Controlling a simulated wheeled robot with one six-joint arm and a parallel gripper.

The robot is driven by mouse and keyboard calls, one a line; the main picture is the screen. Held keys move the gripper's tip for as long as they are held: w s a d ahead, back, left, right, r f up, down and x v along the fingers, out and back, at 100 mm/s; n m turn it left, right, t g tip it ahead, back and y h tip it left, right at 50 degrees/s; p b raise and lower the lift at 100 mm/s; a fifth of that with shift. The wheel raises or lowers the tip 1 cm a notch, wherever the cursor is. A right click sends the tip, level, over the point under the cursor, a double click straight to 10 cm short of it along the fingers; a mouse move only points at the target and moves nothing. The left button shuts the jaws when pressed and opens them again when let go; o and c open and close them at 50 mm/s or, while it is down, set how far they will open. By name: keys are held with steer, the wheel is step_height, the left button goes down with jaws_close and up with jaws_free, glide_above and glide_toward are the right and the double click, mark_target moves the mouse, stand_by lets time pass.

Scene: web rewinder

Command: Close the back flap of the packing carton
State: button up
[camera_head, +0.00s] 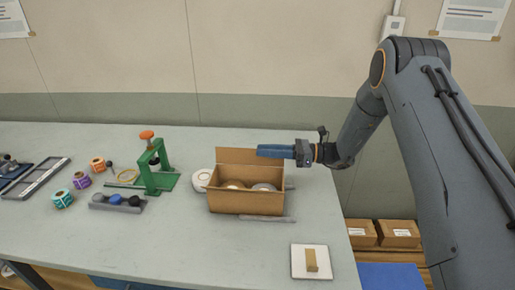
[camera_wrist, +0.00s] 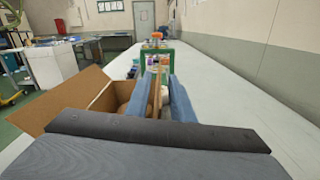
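The packing carton (camera_head: 222,186) stands open on the table, with a tan roll (camera_head: 233,185) and a grey roll (camera_head: 264,187) inside. Its back flap (camera_head: 236,156) stands roughly upright at the rear edge. My gripper (camera_head: 262,151) points left at the flap's right part, its blue fingers hiding some of it. In the wrist view, the back flap (camera_wrist: 157,88) shows edge-on between the two separated fingers (camera_wrist: 160,98), with a gap beside it. The front flap (camera_wrist: 62,100) is folded outward at left in that view.
A white roll (camera_head: 201,181) stands just left of the carton, and a green press (camera_head: 154,170) farther left. A grey bar (camera_head: 267,219) lies in front. A white pad with a tan block (camera_head: 311,261) lies front right. The wall is behind the table.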

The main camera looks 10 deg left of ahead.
mark_target(250, 157)
steer(key=shift+a+p, duration=0.4)
steer(key=shift+a, duration=1.2)
jaws_close()
